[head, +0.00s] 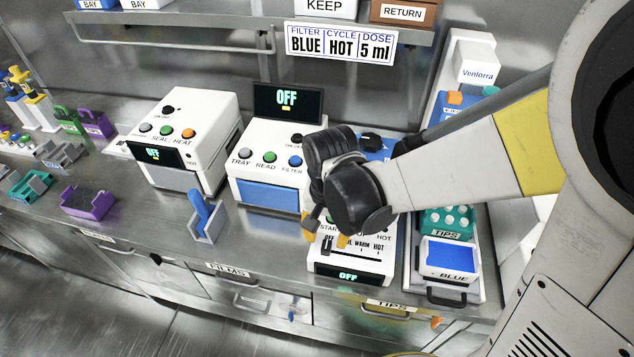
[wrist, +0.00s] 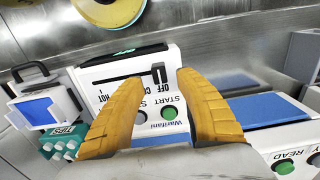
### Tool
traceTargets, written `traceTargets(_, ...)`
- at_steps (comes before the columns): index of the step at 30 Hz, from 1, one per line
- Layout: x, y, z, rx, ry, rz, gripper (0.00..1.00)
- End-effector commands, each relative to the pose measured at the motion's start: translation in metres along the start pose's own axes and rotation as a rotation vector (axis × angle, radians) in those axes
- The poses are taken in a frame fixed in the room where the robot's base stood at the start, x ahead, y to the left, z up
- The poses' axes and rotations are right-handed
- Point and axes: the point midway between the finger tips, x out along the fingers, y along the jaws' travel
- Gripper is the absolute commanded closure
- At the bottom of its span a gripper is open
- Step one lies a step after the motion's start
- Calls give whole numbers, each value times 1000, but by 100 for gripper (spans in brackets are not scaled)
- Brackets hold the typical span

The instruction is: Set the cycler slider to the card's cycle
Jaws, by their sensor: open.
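The card (head: 341,43) on the back wall reads filter BLUE, cycle HOT, dose 5 ml. The white cycler (head: 380,268) stands on the bench, its display (head: 348,276) reading OFF. It also shows upside down in the wrist view (wrist: 118,72). Its black slider knob (wrist: 159,72) sits at the OFF end of the slot; the HOT mark is at the slot's other end. My gripper (wrist: 158,77) is open and empty, its orange fingertips on either side of the knob. Contact with the knob cannot be told. In the head view my gripper (head: 325,240) partly covers the cycler's panel.
A white reader (head: 282,150) with a blue tray front stands left of the cycler. Farther left is the seal/heat machine (head: 190,120). Right of the cycler are a teal tip rack (head: 447,222) and a box marked BLUE (head: 449,258). The cycler's green START button (wrist: 168,113) lies between my fingers.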

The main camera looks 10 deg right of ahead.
Motion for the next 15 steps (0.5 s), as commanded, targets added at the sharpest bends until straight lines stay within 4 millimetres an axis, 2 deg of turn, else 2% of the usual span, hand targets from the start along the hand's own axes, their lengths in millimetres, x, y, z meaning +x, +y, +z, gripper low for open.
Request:
traceTargets(1, 13, 0, 0, 0, 0, 0, 59)
traceTargets(6, 33, 0, 0, 0, 0, 0, 59)
traceTargets(15, 39, 0, 0, 0, 1, 0, 59)
